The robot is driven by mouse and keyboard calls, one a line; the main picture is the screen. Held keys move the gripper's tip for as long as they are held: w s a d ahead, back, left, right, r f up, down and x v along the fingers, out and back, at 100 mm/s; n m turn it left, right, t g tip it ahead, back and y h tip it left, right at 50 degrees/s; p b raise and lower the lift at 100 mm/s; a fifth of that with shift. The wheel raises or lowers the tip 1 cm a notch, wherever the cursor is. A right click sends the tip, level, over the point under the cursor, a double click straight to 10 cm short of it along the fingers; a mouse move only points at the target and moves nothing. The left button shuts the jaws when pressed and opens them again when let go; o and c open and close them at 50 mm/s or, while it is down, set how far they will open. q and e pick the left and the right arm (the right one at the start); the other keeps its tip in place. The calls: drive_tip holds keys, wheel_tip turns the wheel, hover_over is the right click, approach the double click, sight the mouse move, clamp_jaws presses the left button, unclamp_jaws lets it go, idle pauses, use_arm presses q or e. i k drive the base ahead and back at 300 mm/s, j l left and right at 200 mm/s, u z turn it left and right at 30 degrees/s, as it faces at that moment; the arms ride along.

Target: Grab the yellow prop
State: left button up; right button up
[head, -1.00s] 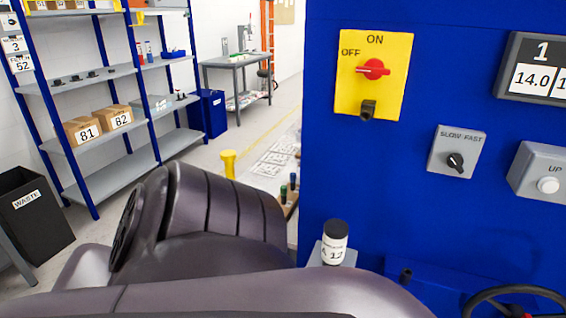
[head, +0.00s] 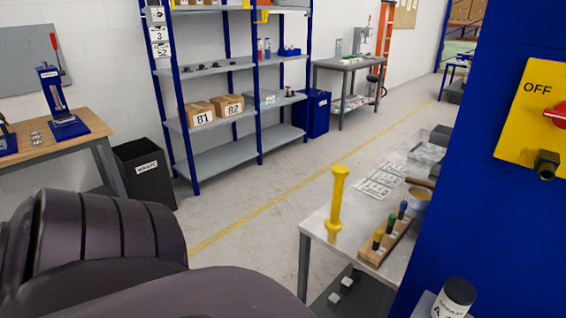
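The yellow prop (head: 337,203) stands upright near the left end of a grey table (head: 313,225), in the middle of the head view. It is a tall post with a wider top and a flared foot. Nothing touches it that I can see. My dark arm links fill the lower left of the view, well short of the prop. Neither of my grippers shows.
A wooden rack (head: 385,243) with coloured-handled tools stands right of the prop. A blue machine panel (head: 480,210) blocks the right side, with a labelled bottle (head: 455,298) below. A black waste bin (head: 145,175) and shelves (head: 222,165) stand left. The floor between is clear.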

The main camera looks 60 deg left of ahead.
sight(334, 224)
drive_tip(key=i+u, duration=0.1)
drive_tip(key=u, duration=1.3)
